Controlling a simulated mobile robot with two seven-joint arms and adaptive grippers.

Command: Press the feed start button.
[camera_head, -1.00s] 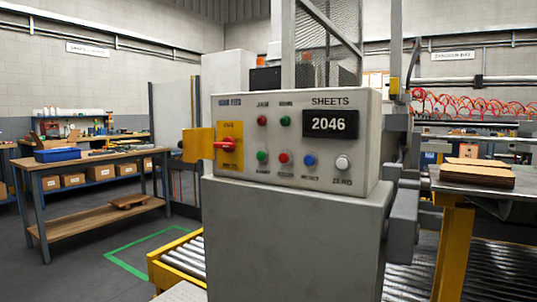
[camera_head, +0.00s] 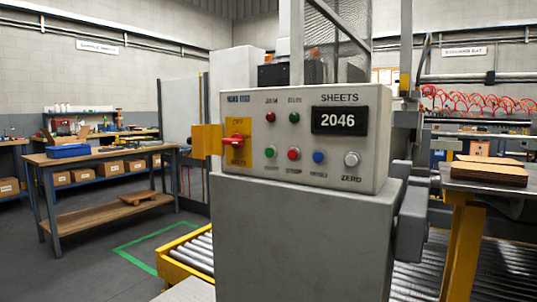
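A grey control box (camera_head: 230,172) stands on a grey pedestal in the middle of the head view. Its lower row holds a green button (camera_head: 270,152), a red button (camera_head: 293,154) labelled STOP, a blue button (camera_head: 319,157) and a white button (camera_head: 351,159) labelled ZERO. The label under the green button is too blurred to read surely. Above are a small red lamp (camera_head: 269,118) and a small green lamp (camera_head: 294,117). A red rotary switch (camera_head: 235,139) sits on a yellow plate at the left. The display (camera_head: 339,120) reads 2046 under SHEETS. Neither gripper is in view.
A yellow-framed roller conveyor (camera_head: 186,257) runs behind the pedestal (camera_head: 300,245). A wooden workbench (camera_head: 110,156) with a blue tray (camera_head: 69,151) stands at the left. Stacked brown sheets (camera_head: 488,172) lie on a table at the right. The floor at lower left is clear.

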